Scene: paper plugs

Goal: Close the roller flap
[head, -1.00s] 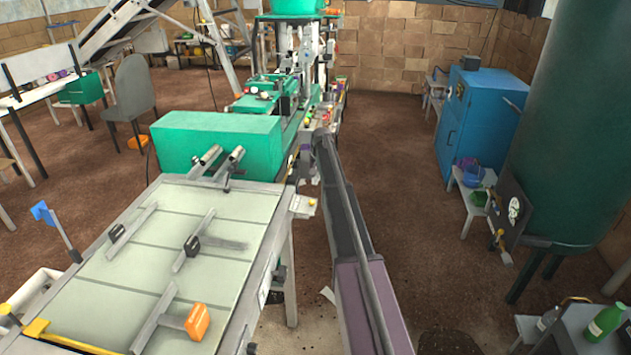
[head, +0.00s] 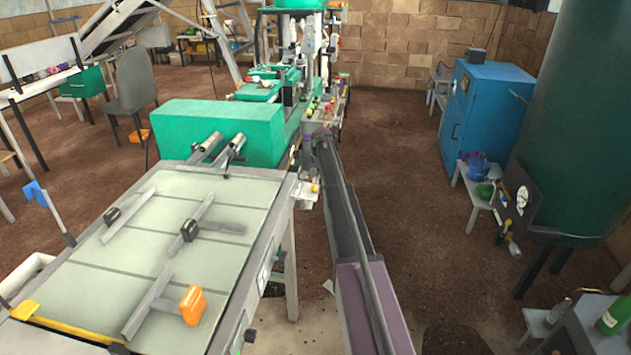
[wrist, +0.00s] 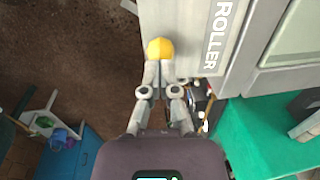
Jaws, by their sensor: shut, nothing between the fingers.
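In the wrist view, a pale grey panel (wrist: 180,17) carries the word ROLLER on a label (wrist: 217,38) at its right edge. A round yellow knob (wrist: 160,49) is at the panel's lower left part. My gripper (wrist: 158,65) is shut, its fingertips right at the knob; whether they touch it I cannot tell. The fingers hold nothing. A yellow spot, likely the same knob (head: 314,188), shows on the machine's right side in the head view. My gripper cannot be made out there. How far the flap stands open is unclear.
The machine's pale-topped table (head: 150,255) lies left of my arm, with a green housing (head: 225,130) behind. A blue cabinet (head: 487,110) and a large green tank (head: 590,120) stand right. Brown floor (head: 400,150) between is clear.

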